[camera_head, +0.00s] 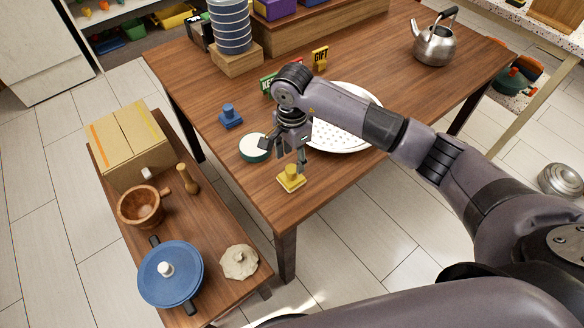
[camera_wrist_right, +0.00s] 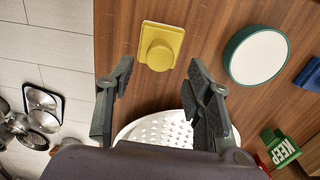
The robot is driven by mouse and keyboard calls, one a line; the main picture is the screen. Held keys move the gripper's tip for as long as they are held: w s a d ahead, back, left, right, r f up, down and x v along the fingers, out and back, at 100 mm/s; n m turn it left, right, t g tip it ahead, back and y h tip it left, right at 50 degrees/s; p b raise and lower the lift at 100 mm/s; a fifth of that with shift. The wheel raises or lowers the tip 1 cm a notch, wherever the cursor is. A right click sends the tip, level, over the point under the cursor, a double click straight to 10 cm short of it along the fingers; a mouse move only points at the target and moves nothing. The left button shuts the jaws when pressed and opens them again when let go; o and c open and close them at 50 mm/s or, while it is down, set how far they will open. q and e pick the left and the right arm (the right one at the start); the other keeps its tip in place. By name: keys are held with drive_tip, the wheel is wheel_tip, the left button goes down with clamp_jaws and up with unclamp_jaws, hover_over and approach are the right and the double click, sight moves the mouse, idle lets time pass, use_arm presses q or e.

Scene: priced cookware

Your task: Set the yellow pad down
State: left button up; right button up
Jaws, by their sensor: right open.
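The yellow pad (camera_head: 291,179), a square base with a round knob, rests knob up on the wooden table near its front corner. In the right wrist view the yellow pad (camera_wrist_right: 160,46) lies flat by the table edge, just beyond the fingertips. My right gripper (camera_head: 290,158) is open and empty, above and slightly behind the pad. In the right wrist view its two fingers (camera_wrist_right: 160,75) stand wide apart with the pad clear of them. My left gripper does not show.
A white-topped green round pad (camera_head: 254,148) and a blue pad (camera_head: 231,116) are near the yellow one. A white perforated colander (camera_head: 345,130) lies behind my right arm. A lower bench (camera_head: 207,215) holds a box, a bowl and a blue pot. A kettle (camera_head: 435,45) stands far right.

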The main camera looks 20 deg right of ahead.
sight(292, 168)
wheel_tip(292, 168, up, 6)
drive_tip(key=b, duration=0.1)
drive_tip(key=shift+r, duration=0.15)
idle(0.4)
